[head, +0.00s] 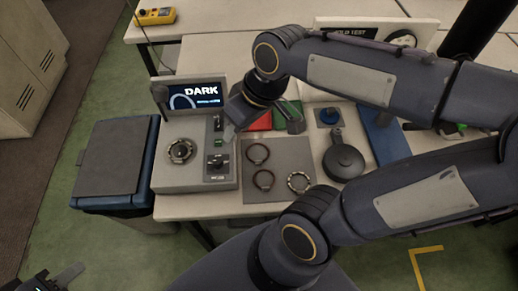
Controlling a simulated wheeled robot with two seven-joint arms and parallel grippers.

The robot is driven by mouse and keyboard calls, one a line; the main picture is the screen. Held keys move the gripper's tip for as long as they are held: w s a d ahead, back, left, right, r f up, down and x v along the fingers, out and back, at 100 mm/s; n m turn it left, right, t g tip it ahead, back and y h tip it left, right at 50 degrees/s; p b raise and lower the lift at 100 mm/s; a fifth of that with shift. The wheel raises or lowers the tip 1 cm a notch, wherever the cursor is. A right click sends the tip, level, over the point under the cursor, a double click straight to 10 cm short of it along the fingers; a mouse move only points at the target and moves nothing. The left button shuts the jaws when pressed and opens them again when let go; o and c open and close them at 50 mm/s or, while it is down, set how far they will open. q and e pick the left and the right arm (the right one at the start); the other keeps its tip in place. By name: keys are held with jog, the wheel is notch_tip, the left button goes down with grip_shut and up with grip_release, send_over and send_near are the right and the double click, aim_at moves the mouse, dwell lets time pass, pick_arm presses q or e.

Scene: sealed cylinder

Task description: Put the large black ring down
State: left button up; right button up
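Two thin black rings lie on the grey mat (280,157): an upper black ring (257,153) and a lower black ring (263,180). They look close in size, so I cannot tell which is the large one. A silvery ring with studs (299,182) lies to their right. My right gripper (231,127) points down over the grey control unit, left of the mat's upper edge; its wrist hides most of it and I see no ring in it. My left gripper (66,277) is partly in view at the bottom left corner, away from the table.
The grey control unit (195,178) carries a lit screen (195,95) and a round studded fitting (180,151). A round black lidded thing (343,161) stands right of the mat. A blue bin (112,160) stands at the left.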

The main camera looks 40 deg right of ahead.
jog(key=s+f+m+t, duration=0.2)
jog(key=s+m, duration=0.1)
jog(key=s, duration=0.3)
jog(key=shift+s+m+y, duration=0.2)
jog(key=shift+m+y, duration=0.1)
jog(key=shift+m, duration=0.1)
